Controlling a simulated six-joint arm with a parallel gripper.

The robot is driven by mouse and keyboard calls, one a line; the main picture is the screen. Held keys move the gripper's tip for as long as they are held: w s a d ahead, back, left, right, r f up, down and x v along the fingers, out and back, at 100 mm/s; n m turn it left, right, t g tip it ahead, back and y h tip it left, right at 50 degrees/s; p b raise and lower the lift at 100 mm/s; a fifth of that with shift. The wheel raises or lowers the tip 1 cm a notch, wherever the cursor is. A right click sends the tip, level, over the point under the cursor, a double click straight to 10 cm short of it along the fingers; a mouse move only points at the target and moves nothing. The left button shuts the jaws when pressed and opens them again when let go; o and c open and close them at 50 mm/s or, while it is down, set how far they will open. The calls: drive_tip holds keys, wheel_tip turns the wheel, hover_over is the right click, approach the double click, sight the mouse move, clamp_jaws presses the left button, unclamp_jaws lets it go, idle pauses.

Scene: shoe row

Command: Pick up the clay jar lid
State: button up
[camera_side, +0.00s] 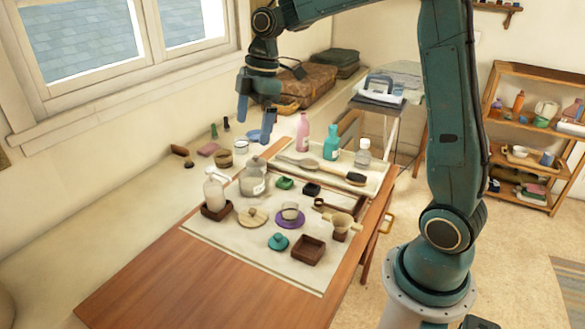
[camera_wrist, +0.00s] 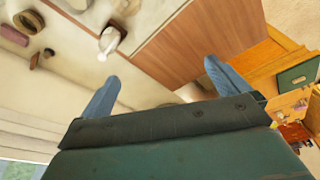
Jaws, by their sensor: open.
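A tan clay lid (camera_side: 252,217) with a small knob lies on the pale mat, left of a glass cup on a purple saucer (camera_side: 289,219). A teal knobbed lid (camera_side: 278,242) lies in front of it. My gripper (camera_side: 256,118) is open and empty, high above the back of the table and well away from the clay lid. In the wrist view its blue fingers (camera_wrist: 161,72) are spread wide with nothing between them. I cannot make out the clay lid in the wrist view.
A pump bottle (camera_side: 214,190) and a glass jar (camera_side: 253,178) stand behind the clay lid. A brown square dish (camera_side: 308,250) lies to its right. Pink and teal bottles (camera_side: 331,143) stand on a tray at the back. The front-left wood (camera_side: 160,280) is bare.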

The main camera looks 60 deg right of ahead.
drive_tip(key=w+d+f+n+g+y, duration=0.1)
drive_tip(key=w+d+f+n, duration=0.5)
drive_tip(key=f, duration=0.4)
drive_tip(key=n+g+y, duration=0.1)
drive_tip(key=n+g, duration=0.1)
drive_tip(key=n, duration=0.1)
approach(253, 209)
drive_tip(key=d+v, duration=0.1)
drive_tip(key=v, duration=0.3)
drive_tip(key=shift+s+a+f, duration=0.25)
drive_tip(key=shift+s+a, duration=0.05)
drive_tip(key=shift+s, duration=0.1)
drive_tip(key=x, duration=0.8)
drive_tip(key=shift+w+a+f, duration=0.15)
drive_tip(key=shift+a+f, duration=0.05)
drive_tip(key=shift+f, duration=0.05)
drive_tip(key=shift+w+a+x, duration=0.1)
drive_tip(key=shift+w+x, duration=0.05)
drive_tip(key=shift+x, duration=1.1)
drive_tip(key=shift+w+a+x, duration=0.1)
drive_tip(key=shift+w+x, duration=0.1)
drive_tip(key=shift+x, duration=1.1)
drive_tip(key=shift+s, duration=0.15)
